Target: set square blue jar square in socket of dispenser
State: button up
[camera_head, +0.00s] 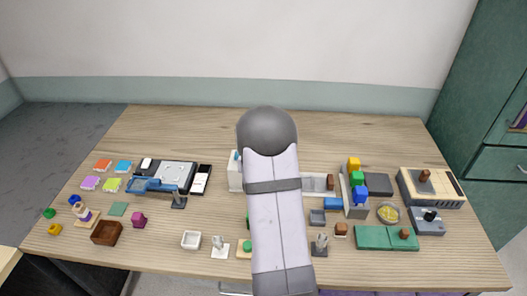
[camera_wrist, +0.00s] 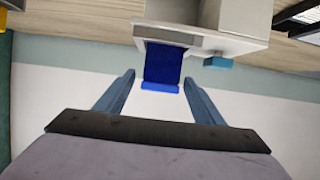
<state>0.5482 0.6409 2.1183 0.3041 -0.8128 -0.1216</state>
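The square blue jar (camera_wrist: 163,62) shows in the wrist view, with a brighter blue edge at its near end. Its far end meets a grey recess in the white dispenser (camera_wrist: 232,42); I cannot tell how deep it sits or whether it is exactly square. My gripper (camera_wrist: 158,80) is open, its two blue-grey fingers on either side of the jar's line, with a gap showing on each side. In the head view my arm hides the gripper, the jar and most of the dispenser (camera_head: 235,172).
A small teal-blue block (camera_wrist: 218,62) sits on the dispenser beside the jar. The wrist view appears upside down, with the wooden table (camera_wrist: 90,22) at the top. In the head view several small items, including a green tray (camera_head: 375,238), crowd both sides; the table's back is clear.

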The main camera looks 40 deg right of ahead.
jog(key=shift+s+a, duration=0.1)
jog(key=b+v, duration=0.2)
jog(key=v, duration=0.5)
dwell(0.4)
